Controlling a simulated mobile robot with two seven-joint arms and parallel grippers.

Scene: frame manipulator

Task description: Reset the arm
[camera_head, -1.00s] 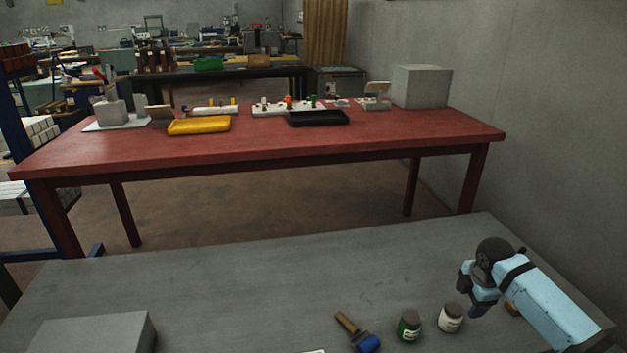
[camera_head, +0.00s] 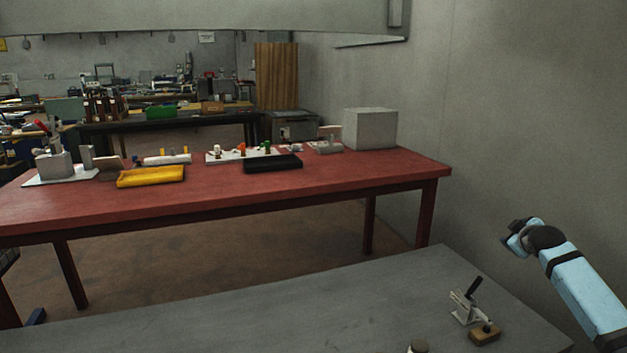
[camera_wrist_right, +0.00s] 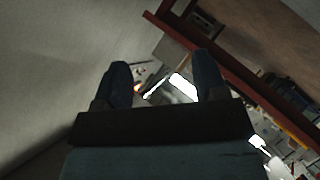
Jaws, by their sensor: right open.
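My right arm comes in from the lower right of the head view, light blue with dark bands. Its gripper (camera_head: 513,238) is raised above the right end of the grey table (camera_head: 300,315), in front of the wall. In the right wrist view both dark fingers of the right gripper (camera_wrist_right: 163,80) are spread apart with nothing held between them. My left gripper is in neither view.
A white clamp-like tool with a black handle (camera_head: 466,302) and a wooden block (camera_head: 484,333) stand on the grey table below the arm. A jar lid (camera_head: 418,346) shows at the bottom edge. Beyond is a red table (camera_head: 240,195) with trays. The wall (camera_head: 530,130) is close on the right.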

